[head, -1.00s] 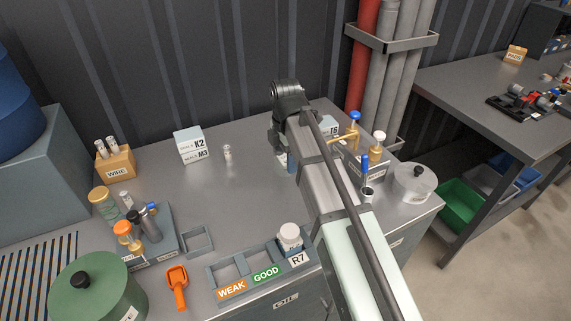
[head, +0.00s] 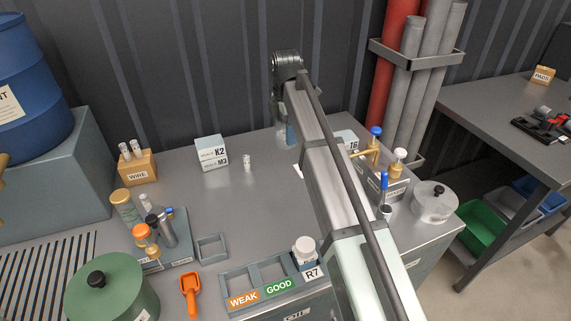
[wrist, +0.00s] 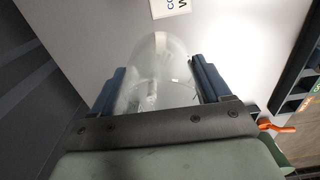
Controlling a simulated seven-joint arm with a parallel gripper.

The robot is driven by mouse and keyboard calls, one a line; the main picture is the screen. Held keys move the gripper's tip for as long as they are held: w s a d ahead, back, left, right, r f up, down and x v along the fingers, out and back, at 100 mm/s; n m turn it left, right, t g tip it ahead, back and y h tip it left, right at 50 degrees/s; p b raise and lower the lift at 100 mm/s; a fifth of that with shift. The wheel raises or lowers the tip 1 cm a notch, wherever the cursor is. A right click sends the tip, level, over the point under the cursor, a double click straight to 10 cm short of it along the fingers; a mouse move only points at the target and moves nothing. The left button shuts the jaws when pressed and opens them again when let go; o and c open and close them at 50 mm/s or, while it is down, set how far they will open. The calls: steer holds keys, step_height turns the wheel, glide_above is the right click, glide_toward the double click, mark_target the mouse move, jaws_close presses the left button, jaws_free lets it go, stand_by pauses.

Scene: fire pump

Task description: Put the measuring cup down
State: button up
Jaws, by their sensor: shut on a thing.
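The measuring cup (wrist: 158,75) is clear and see-through. In the wrist view it sits between the two dark blue fingers of my gripper (wrist: 155,84), which is shut on it. The grey bench top (head: 262,210) shows beyond the cup, and I cannot tell whether the cup touches it. In the head view my gripper (head: 291,133) is at the back of the bench, mostly hidden by my arm. The cup cannot be made out there.
A white card (wrist: 170,8) lies near the cup. A K2/M3 box (head: 211,153) and small vial (head: 247,162) stand left of my arm. A bin with brass fittings (head: 380,180) stands right. The orange scoop (head: 190,294) and weak/good tray (head: 268,275) are in front.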

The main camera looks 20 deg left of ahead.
steer(key=shift+a+f, duration=0.1)
steer(key=shift+f, duration=4.7)
steer(key=shift+f, duration=0.4)
steer(key=o, duration=1)
step_height(320, 180, up, 13)
steer(key=shift+f, duration=0.1)
